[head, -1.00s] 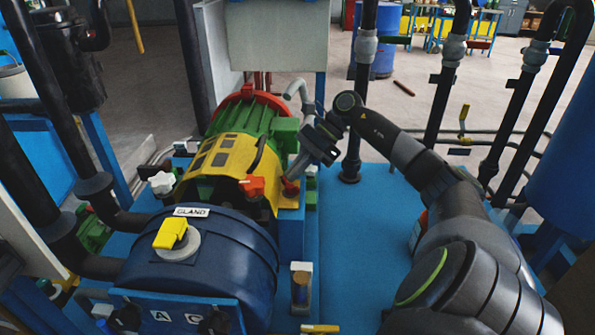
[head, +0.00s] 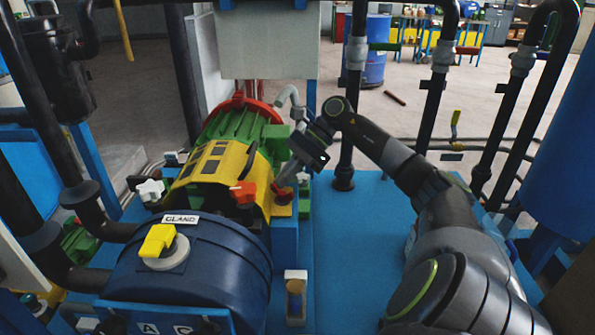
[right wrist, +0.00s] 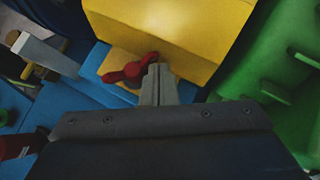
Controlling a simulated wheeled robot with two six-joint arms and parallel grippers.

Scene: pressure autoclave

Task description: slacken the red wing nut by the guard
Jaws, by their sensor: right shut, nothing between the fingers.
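The red wing nut (right wrist: 128,70) sits on a yellow-orange pad beside the yellow guard (right wrist: 185,30) in the right wrist view. In the head view it is a small red shape (head: 283,194) at the right of the guard (head: 218,168), partly hidden by my gripper. My right gripper (right wrist: 157,72) is shut and empty. Its fingertips are at the nut's right-hand wing; I cannot tell whether they touch it. In the head view the right gripper (head: 284,184) reaches down to the nut from the upper right. My left gripper is not in view.
An orange-red knob (head: 243,191) and a white knob (head: 150,190) stand at the guard's front corners. A green ribbed housing (head: 232,125) is behind the guard. The blue vessel with its yellow handle (head: 158,240) is in front. The blue deck (head: 345,250) at right is clear.

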